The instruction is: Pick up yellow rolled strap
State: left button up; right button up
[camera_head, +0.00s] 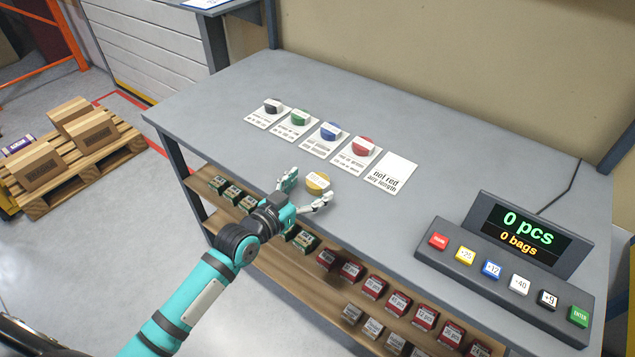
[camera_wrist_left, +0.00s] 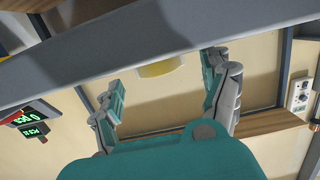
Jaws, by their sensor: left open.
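The yellow rolled strap (camera_head: 318,183) sits near the front edge of the grey table (camera_head: 330,100), with a pale label on it. In the left wrist view the strap (camera_wrist_left: 160,68) shows as a yellow band at the table edge, between the fingers and beyond their tips. My left gripper (camera_head: 304,190) is open and empty, its fingers spread to either side of the strap. In the left wrist view the open gripper (camera_wrist_left: 164,70) shows no contact with the strap. My right gripper is not in view.
Black, green, blue and red rolls (camera_head: 273,105) sit on white cards behind the strap. A button console (camera_head: 500,270) stands at right. A wooden shelf (camera_head: 280,265) below the table holds several boxes.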

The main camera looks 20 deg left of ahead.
aim_at(318, 184)
pick_arm(q)
jog(key=x, duration=0.2)
jog(key=shift+w+d+f, duration=0.1)
jog(key=shift+w+d, duration=0.05)
jog(key=shift+w, duration=0.2)
jog(key=c, duration=1.3)
